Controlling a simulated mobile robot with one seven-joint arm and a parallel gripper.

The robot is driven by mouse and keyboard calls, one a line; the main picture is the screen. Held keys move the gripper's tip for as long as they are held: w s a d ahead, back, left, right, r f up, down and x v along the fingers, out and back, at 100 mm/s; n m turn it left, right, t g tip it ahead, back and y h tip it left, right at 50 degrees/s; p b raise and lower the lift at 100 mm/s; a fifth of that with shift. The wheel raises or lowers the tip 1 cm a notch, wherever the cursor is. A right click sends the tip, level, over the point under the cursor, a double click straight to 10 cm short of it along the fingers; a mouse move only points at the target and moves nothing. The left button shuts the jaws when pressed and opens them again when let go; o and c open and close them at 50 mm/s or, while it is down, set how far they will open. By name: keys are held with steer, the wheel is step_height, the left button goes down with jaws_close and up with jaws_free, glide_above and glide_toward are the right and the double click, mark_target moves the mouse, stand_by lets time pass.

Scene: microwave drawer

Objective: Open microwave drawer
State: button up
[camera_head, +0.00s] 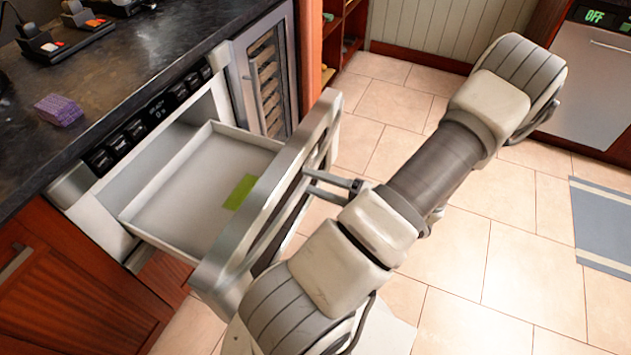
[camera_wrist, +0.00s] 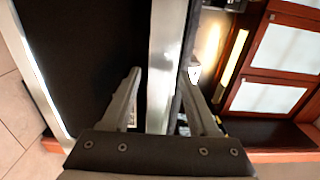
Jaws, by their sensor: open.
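The microwave drawer (camera_head: 205,185) is pulled well out from the counter front, and its pale inside shows. A green patch lies on its floor. Its thick metal front panel (camera_head: 262,195) has a long bar handle (camera_head: 272,228) on the outer side. My gripper (camera_head: 318,187) is at the outer side of this front. In the wrist view my gripper (camera_wrist: 162,98) is open, with a metal bar (camera_wrist: 163,60) running between its two fingers. The fingers look apart from each other; whether either touches the bar I cannot tell.
The dark countertop (camera_head: 135,50) holds a purple block (camera_head: 58,110) and black items (camera_head: 50,40). A wine cooler (camera_head: 265,85) stands beyond the drawer. The tiled floor (camera_head: 455,255) is clear to the right, with a blue mat (camera_head: 603,225) at the edge.

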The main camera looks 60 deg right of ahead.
steer(key=s+d+p, duration=0.1)
steer(key=s, duration=1.6)
steer(key=shift+s+d, duration=0.2)
steer(key=shift+s, duration=0.1)
